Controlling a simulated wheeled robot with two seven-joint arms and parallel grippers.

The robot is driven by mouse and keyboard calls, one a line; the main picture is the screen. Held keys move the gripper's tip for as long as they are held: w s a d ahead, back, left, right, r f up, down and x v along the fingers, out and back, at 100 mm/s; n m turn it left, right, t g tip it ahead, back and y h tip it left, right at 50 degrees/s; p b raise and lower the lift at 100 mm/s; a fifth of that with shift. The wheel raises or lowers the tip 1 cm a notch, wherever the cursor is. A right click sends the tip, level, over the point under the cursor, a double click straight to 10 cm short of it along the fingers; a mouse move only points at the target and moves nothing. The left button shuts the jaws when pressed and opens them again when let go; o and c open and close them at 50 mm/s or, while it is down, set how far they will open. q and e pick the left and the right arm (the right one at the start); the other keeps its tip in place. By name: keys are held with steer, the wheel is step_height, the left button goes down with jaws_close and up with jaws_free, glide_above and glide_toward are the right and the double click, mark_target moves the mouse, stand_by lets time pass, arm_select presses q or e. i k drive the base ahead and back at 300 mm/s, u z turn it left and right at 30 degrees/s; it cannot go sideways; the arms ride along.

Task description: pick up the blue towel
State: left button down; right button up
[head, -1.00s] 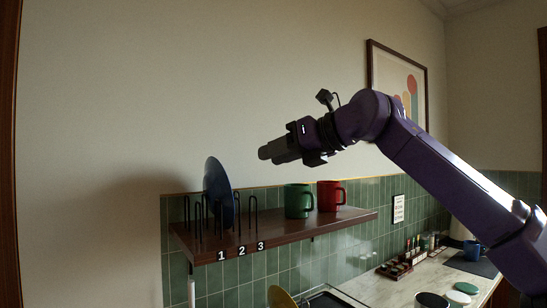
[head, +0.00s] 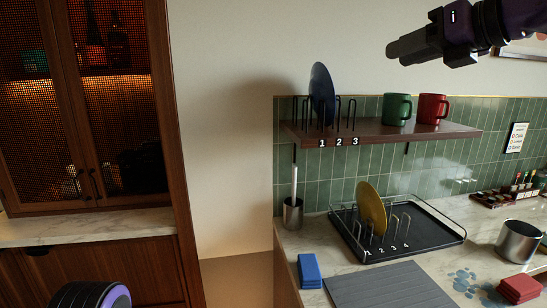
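The blue towel (head: 309,271) is a small folded block lying on the pale counter near its left front edge, left of a grey ribbed mat. Nothing touches it. My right gripper (head: 394,50) is high at the upper right, pointing left, above the wall shelf and far from the towel. It is seen side-on, its fingers overlap, and nothing shows in it; its opening cannot be told. Only a part of my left arm shows at the bottom left; its gripper is out of view.
A black dish rack (head: 430,243) with a yellow plate (head: 371,209) stands behind the grey mat (head: 388,287). A metal utensil holder (head: 293,213) is behind the towel. A red folded towel (head: 520,288) and steel pot (head: 518,242) are at right. The shelf (head: 440,132) holds mugs and a blue plate.

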mark_target(310, 276)
steer(key=k, duration=1.15)
